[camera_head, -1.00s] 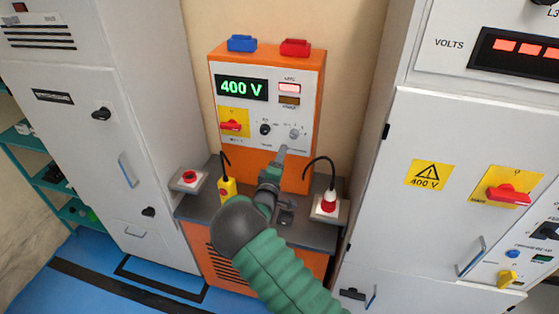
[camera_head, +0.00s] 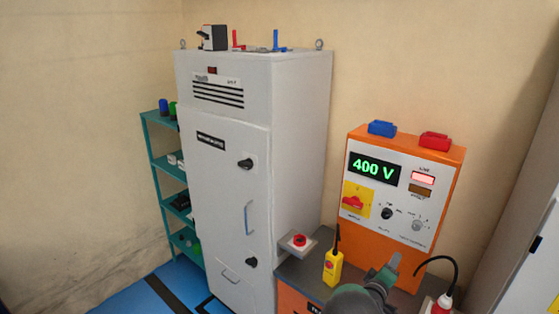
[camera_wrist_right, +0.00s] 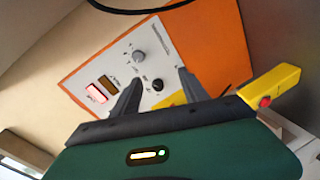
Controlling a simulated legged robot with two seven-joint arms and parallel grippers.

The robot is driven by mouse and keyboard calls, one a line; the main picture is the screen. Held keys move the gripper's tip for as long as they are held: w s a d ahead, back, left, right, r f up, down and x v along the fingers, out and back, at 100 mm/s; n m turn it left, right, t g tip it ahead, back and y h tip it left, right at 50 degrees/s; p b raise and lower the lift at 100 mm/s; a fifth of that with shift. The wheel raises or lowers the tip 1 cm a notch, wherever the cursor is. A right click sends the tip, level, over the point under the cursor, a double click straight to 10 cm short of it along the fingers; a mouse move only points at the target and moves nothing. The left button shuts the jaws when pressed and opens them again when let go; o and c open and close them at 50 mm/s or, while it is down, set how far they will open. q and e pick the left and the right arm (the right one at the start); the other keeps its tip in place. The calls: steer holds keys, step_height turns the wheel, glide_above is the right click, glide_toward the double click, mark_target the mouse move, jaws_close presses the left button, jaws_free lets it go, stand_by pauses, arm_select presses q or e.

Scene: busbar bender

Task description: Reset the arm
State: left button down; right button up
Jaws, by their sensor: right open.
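My right gripper (camera_head: 388,270) is at the lower right of the head view, in front of the orange machine (camera_head: 455,172) and above its dark ledge. In the right wrist view its two dark fingers (camera_wrist_right: 156,92) are apart, with nothing between them. Beyond them is the machine's white panel (camera_wrist_right: 120,62) with knobs. The panel's green display (camera_head: 375,168) reads 400 V. A yellow handheld tester (camera_head: 333,268) stands on the ledge left of the gripper; it also shows at the right of the wrist view (camera_wrist_right: 272,86). My left gripper is not in view.
A grey cabinet (camera_head: 230,170) stands left of the machine, with a teal shelf (camera_head: 160,145) beyond it. A red push button (camera_head: 299,240) is on the ledge's left. A black cable (camera_head: 445,262) with a red-and-white plug (camera_head: 442,304) is on the right. Blue floor (camera_head: 140,296) shows at lower left.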

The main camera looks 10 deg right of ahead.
steer(key=s+a+f+m+g+y+b, duration=0.1)
steer(key=s+a+f+m+g+y, duration=0.15)
steer(key=s+a+y, duration=0.4)
steer(key=s+a+f+m+g+y+b, duration=0.1)
steer(key=s+a+f+y+b, duration=0.2)
steer(key=a, duration=0.7)
steer(key=s+a+f+g+y, duration=0.1)
steer(key=s+a, duration=0.3)
steer(key=s, duration=0.6)
steer(key=s+a+f+m+g+y, duration=0.1)
steer(key=s+a+g, duration=0.3)
steer(key=s, duration=0.6)
steer(key=shift+s+a, duration=0.15)
steer(key=shift+s, duration=0.25)
steer(key=shift+a+m, duration=0.25)
steer(key=shift+a, duration=0.05)
